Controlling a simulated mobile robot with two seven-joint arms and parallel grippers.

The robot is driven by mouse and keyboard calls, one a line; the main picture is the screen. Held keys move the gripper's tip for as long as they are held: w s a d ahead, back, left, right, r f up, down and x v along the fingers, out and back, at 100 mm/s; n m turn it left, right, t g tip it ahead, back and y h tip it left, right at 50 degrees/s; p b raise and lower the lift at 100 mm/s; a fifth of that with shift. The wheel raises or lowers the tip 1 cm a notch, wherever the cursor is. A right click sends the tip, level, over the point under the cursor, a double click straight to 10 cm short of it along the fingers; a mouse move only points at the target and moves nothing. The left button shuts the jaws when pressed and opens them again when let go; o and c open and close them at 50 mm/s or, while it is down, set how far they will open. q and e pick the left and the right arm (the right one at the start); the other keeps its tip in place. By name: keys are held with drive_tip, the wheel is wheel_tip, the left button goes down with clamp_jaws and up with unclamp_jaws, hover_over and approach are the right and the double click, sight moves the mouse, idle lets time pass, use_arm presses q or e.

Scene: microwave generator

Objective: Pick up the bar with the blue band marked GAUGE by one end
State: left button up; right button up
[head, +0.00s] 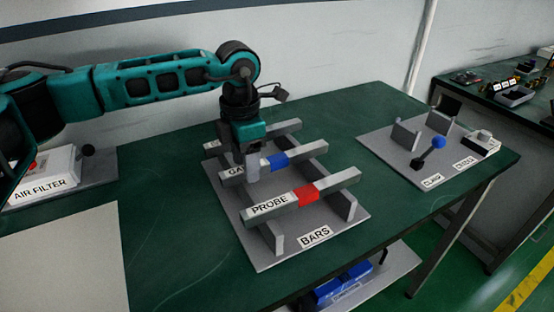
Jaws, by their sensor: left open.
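The bar with the blue band (306,151) lies across the rack marked BARS (300,255). It is the middle one of three bars. Its label shows only "GA"; the rest is hidden behind my left gripper (252,174). My left gripper points down at the left half of this bar, between the visible letters and the blue band. It is open, with a finger in front of the bar; the far finger is hidden. I cannot tell whether it touches the bar. My right gripper is not in view.
The PROBE bar with a red band (308,193) lies nearer in the rack. A third bar (286,127) lies behind, partly hidden by my arm. A clamp fixture (385,155) stands at right, and the AIR FILTER unit (45,180) at left. Green table (160,240) shows between.

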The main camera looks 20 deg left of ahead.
use_arm(q)
drive_tip(key=shift+f, duration=0.35)
drive_tip(key=shift+c, duration=0.4)
clamp_jaws()
drive_tip(key=shift+r, duration=0.1)
